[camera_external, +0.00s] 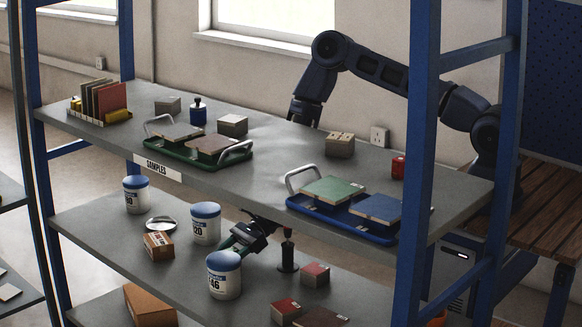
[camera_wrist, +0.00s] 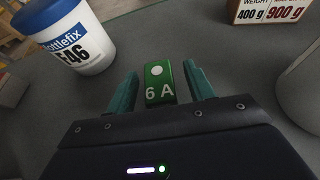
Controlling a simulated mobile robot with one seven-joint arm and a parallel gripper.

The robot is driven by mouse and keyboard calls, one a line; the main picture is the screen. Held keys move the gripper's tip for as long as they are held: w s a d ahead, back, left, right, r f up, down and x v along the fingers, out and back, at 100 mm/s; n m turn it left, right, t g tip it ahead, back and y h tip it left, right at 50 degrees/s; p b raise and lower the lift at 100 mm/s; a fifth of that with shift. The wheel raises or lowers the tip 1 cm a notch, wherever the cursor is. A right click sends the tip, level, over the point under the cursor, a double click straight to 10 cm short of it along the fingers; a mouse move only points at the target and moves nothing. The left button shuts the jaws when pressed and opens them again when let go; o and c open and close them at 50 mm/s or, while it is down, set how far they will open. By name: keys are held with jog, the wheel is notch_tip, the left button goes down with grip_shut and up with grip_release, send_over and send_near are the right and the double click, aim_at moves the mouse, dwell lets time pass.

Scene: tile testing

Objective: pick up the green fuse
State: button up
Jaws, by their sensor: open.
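The green fuse (camera_wrist: 159,84) is a small green block marked "6 A" with a white dot, lying on the grey lower shelf in the wrist view. My gripper (camera_wrist: 161,70) is open, with one teal finger on each side of the fuse and a visible gap on both sides. In the external view my gripper (camera_external: 238,240) reaches in over the lower shelf (camera_external: 110,238), just behind the front white tub (camera_external: 224,284). I cannot make out the fuse in that view.
The same tub, with a blue lid, stands left of my fingers in the wrist view (camera_wrist: 78,48). A weight-marked box (camera_wrist: 265,12) is at the top right. Another tub (camera_external: 206,229) stands close by, and a black-based upright tool (camera_external: 287,257) is to the right. The upper shelf (camera_external: 285,158) is overhead.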

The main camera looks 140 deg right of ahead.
jog(key=shift+w, duration=0.1)
jog(key=c, duration=1.1)
